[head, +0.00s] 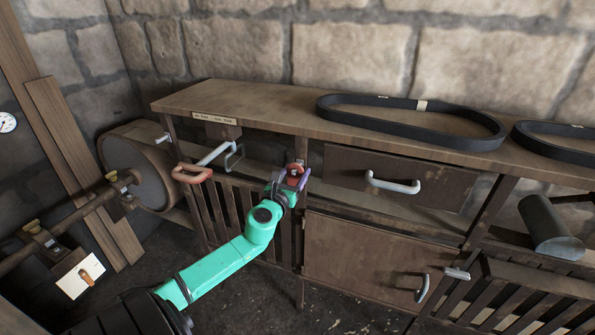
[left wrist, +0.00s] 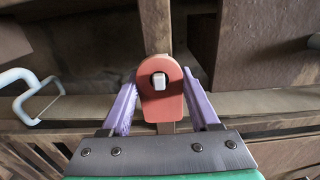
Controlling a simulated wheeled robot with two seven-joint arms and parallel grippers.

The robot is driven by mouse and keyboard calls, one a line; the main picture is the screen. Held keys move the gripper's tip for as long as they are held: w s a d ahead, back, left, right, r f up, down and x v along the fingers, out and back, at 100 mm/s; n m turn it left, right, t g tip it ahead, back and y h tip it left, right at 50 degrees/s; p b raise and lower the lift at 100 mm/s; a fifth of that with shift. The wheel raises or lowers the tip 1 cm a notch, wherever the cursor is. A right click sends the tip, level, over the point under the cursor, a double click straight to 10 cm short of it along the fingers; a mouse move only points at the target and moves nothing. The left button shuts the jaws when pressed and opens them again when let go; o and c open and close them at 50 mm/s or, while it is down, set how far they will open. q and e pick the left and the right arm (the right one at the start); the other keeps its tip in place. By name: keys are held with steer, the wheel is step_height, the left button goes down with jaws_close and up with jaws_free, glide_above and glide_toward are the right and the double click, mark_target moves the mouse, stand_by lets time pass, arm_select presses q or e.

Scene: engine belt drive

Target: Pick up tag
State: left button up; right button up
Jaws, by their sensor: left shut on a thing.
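The red tag (left wrist: 160,105), a flat plate with a rounded top and a dark round hole, is upright between the purple fingers of my left gripper (left wrist: 160,115). The gripper is shut on it. A pale square peg end (left wrist: 159,81) shows in the hole; I cannot tell whether the tag rests on it. In the head view the tag (head: 293,173) is dark red at the tip of my left gripper (head: 290,180), in front of a bench post below the worktop. My right gripper is not in view.
The wooden bench (head: 250,98) carries a black belt (head: 345,118), with a second belt (head: 530,142) at right. A drawer handle (head: 392,184) and a cabinet door handle (head: 422,288) stick out at right. An orange handle (head: 192,173) and a large wheel (head: 140,172) are at left.

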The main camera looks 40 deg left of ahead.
arm_select(q)
steer(key=b+v, duration=0.2)
steer(key=v, duration=1.4)
steer(key=shift+s+d, duration=0.15)
steer(key=shift+s, duration=0.05)
